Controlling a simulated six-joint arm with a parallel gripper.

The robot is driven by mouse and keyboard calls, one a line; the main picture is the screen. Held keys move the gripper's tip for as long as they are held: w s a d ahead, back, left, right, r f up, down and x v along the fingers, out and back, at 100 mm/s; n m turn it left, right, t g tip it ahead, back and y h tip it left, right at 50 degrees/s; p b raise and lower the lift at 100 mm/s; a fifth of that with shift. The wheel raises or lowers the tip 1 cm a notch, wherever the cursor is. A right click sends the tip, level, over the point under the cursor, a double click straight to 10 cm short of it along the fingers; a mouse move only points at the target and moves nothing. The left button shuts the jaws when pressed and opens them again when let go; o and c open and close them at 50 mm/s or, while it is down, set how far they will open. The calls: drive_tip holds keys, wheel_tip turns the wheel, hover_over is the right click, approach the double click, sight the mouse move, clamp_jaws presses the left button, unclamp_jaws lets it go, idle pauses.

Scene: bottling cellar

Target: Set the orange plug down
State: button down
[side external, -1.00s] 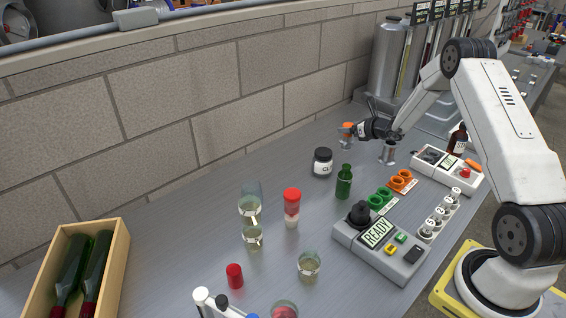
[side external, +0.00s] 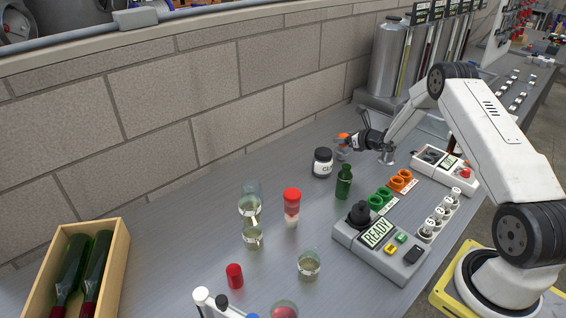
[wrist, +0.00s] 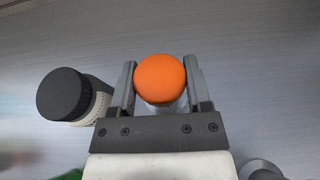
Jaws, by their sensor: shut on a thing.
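The orange plug (wrist: 160,79) sits between the two fingers of my gripper (wrist: 160,84), which is shut on it. A clear, glassy lower part shows beneath the orange top. In the side external view the orange plug (side external: 343,136) is in my gripper (side external: 348,143), low over the grey worktop, behind and right of the black-lidded jar. I cannot tell whether its lower end touches the worktop.
The black-lidded jar (side external: 322,163) stands close by; it is left of the gripper in the wrist view (wrist: 68,95). A green bottle (side external: 344,182) and orange rings (side external: 400,180) are nearer the camera. The worktop (side external: 290,160) is clear left of the jar.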

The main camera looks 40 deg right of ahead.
drive_tip(key=shift+f, duration=0.2)
unclamp_jaws()
drive_tip(key=shift+r, duration=0.15)
idle(0.3)
drive_tip(key=shift+v, duration=6)
